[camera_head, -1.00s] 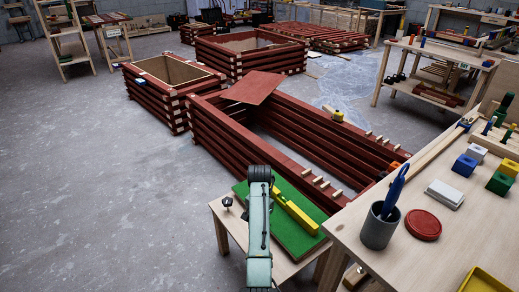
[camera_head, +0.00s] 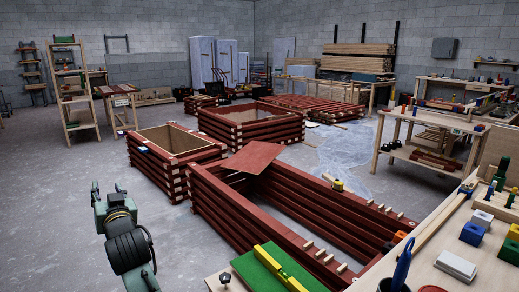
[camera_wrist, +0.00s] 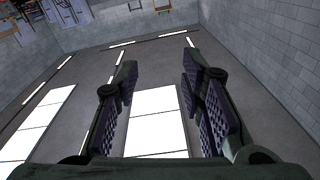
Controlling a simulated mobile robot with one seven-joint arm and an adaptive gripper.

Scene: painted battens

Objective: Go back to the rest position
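My gripper (camera_head: 110,195) is at the lower left of the head view, raised over the open grey floor and pointing up. In the wrist view my gripper (camera_wrist: 155,95) has its two padded fingers well apart, with nothing between them. Behind the fingers, the wrist view shows ceiling with bright light panels (camera_wrist: 155,120) and grey block walls (camera_wrist: 265,60). No held object shows in either view.
A small table with a green board (camera_head: 262,270) and yellow batten (camera_head: 280,268) stands at the bottom. Red log frames (camera_head: 290,205) fill the middle. Grey floor (camera_head: 50,210) is free at left.

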